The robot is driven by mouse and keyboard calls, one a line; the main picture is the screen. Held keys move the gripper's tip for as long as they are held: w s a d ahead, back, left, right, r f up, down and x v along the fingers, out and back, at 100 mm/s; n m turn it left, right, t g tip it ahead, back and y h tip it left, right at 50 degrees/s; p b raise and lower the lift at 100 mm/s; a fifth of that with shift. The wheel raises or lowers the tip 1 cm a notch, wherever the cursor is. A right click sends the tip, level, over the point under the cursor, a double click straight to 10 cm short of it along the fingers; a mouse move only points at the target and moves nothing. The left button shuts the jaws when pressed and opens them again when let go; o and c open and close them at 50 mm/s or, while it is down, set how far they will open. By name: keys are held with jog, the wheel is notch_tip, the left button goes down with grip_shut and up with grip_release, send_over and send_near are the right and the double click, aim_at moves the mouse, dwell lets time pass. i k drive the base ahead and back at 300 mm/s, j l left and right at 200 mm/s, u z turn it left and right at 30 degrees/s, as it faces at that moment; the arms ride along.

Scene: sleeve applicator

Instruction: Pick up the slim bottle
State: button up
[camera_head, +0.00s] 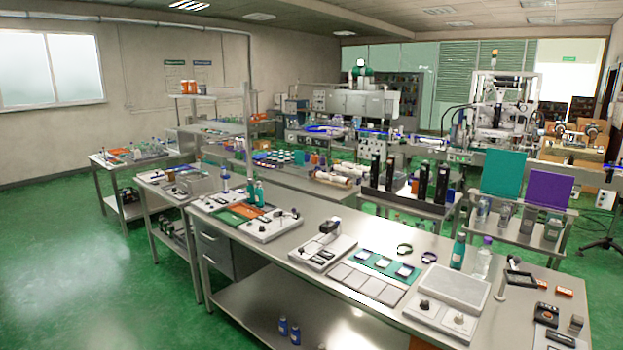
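Several slim bottles show, and I cannot tell which one the task means. A teal bottle (458,250) stands upright on the near steel bench, behind the pale scale-like device. A clear bottle with a purple cap (481,260) stands upright just to its right, partly hidden at its base by that device. Two more teal bottles (259,194) stand close together at the bench's far left end, behind the tray station. My gripper is not in view.
The near steel bench (325,290) runs from the centre left to the lower right. The pale device (452,287), sample pads (370,285), black rings (404,249) and small boxes (546,315) crowd its top. Green floor (90,280) is clear at the left.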

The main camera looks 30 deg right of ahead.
aim_at(458, 252)
jog(key=i+z, duration=0.4)
jog(key=i+j+z, duration=0.2)
jog(key=z, duration=0.2)
jog(key=i+j+z, duration=0.2)
jog(key=z, duration=0.2)
jog(key=i+j+z, duration=0.25)
jog(key=z, duration=0.2)
jog(key=i+j, duration=0.15)
jog(key=j, duration=0.25)
jog(key=i+j, duration=0.2)
jog(key=j, duration=0.15)
jog(key=i+j+z, duration=0.1)
jog(key=j, duration=0.3)
jog(key=i+j, duration=0.25)
jog(key=i+j+z, duration=0.1)
jog(key=j, duration=0.4)
jog(key=i+j, duration=0.2)
jog(key=j, duration=0.2)
jog(key=i+l+z, duration=0.1)
jog(key=l+z, duration=0.15)
jog(key=z, duration=0.15)
jog(key=i+l+z, duration=0.15)
jog(key=z, duration=0.2)
jog(key=i+l+z, duration=0.15)
jog(key=l+z, duration=0.25)
jog(key=i+z, duration=0.15)
jog(key=z, duration=0.2)
